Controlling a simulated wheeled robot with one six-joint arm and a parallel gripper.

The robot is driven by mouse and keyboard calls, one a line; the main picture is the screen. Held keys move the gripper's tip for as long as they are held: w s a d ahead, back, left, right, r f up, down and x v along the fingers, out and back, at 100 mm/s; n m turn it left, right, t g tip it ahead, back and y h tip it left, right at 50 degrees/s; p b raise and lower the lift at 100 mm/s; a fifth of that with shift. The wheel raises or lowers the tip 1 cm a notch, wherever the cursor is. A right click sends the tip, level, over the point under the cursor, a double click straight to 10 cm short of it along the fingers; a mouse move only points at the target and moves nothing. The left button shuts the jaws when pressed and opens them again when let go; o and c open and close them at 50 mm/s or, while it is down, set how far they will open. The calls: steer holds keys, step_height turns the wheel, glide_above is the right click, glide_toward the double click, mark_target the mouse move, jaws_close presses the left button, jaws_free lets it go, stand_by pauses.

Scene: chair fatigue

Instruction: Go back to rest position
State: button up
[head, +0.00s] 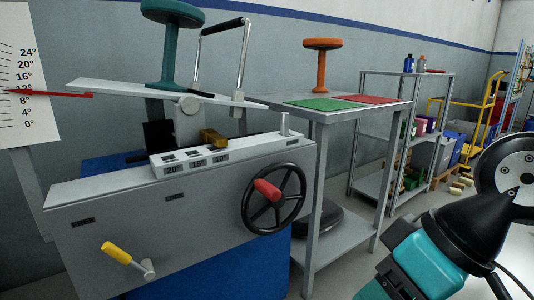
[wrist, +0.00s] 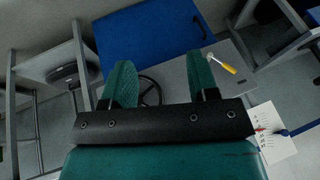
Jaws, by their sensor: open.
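My gripper (wrist: 160,75) shows in the wrist view with its two teal fingers spread apart and nothing between them. The grey test machine (head: 180,215) fills the left and middle of the head view, and part of it shows behind the fingers in the wrist view. A teal stool (head: 174,45) stands on the machine's tilted white plate (head: 125,90). The machine has a black handwheel (head: 274,222) with a red knob and a yellow-handled lever (head: 117,253). The lever also shows in the wrist view (wrist: 220,62), apart from the fingers. My arm is at the head view's lower right.
An orange stool (head: 321,65) stands on a grey table (head: 312,115) beside green (head: 322,104) and red (head: 372,99) mats. A shelf rack (head: 405,75) and yellow cart (head: 477,115) are behind. An angle scale (head: 25,90) with a red pointer is at left.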

step_height(320, 180, up, 40)
steer(key=s+d+g+p, duration=0.1)
steer(key=s+p, duration=0.1)
steer(key=p, duration=3.6)
steer(key=shift+s+d+f+g+h, duration=0.2)
steer(key=shift+s+f+g+h, duration=0.05)
steer(key=shift+s+g+h, duration=0.15)
